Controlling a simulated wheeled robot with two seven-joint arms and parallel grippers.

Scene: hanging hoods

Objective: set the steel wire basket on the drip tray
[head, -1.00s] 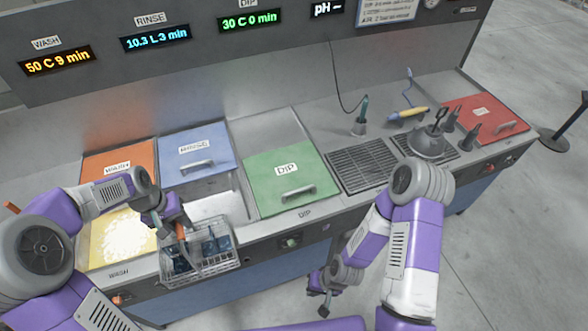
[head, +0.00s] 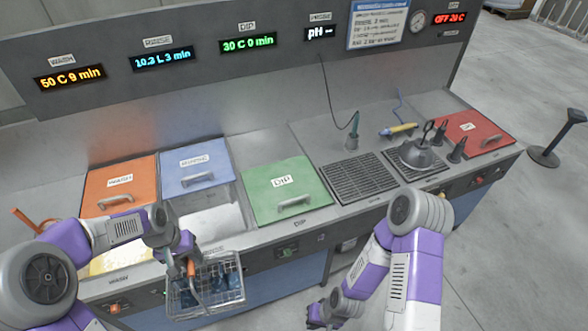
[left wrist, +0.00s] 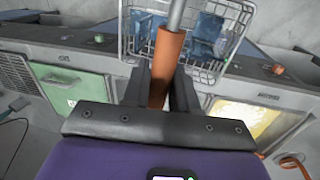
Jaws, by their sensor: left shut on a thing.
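The steel wire basket (head: 205,287) hangs from my left gripper (head: 190,264), in front of the counter's front edge below the rinse bath. Several dark blue items lie in it. The left gripper is shut on the basket's orange handle grip (left wrist: 167,55), as the left wrist view shows, with the wire basket (left wrist: 185,62) beyond the fingers. The drip tray, seemingly the larger dark slatted grate (head: 360,178), is set in the counter right of the green DIP lid, with nothing on it. My right gripper (head: 320,320) is low in front of the counter; its fingers are unclear.
The orange WASH lid (head: 120,190), blue RINSE lid (head: 200,168) and green DIP lid (head: 285,190) line the counter. A steel kettle-like vessel (head: 418,155) stands on a second grate. A probe on a stand (head: 352,143) is behind the slatted grate. A red lid (head: 478,132) is far right.

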